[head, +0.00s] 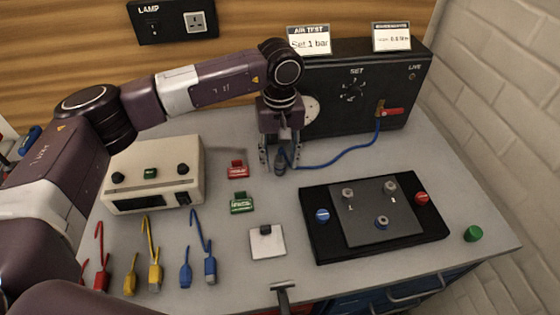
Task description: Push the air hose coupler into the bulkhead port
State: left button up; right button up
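My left gripper (279,162) points down over the table in front of the black test box, its fingers apart. The dark blue air hose coupler (281,163) is between the fingers, and I see a gap on its left. The blue hose (340,160) runs from the coupler to the box's brass outlet. A black block with a grey plate (365,229) lies to the right. I cannot tell which is the bulkhead port. My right gripper does not show.
The black test box (350,95) with a red lever (393,112) stands at the back. A beige instrument (155,175), red (236,169) and green (241,203) tagged items, a white plate (267,241) and several coloured leads stand around. A green cap (473,233) is at the right edge.

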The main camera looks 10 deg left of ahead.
aim_at(280, 154)
pick_arm(q)
jog(key=shift+b, duration=0.65)
dwell(0.8)
grip_shut()
dwell(0.3)
jog(key=shift+r, duration=0.1)
jog(key=shift+r, duration=0.35)
jog(key=shift+r+p, duration=1.1)
jog(key=shift+r, duration=1.45)
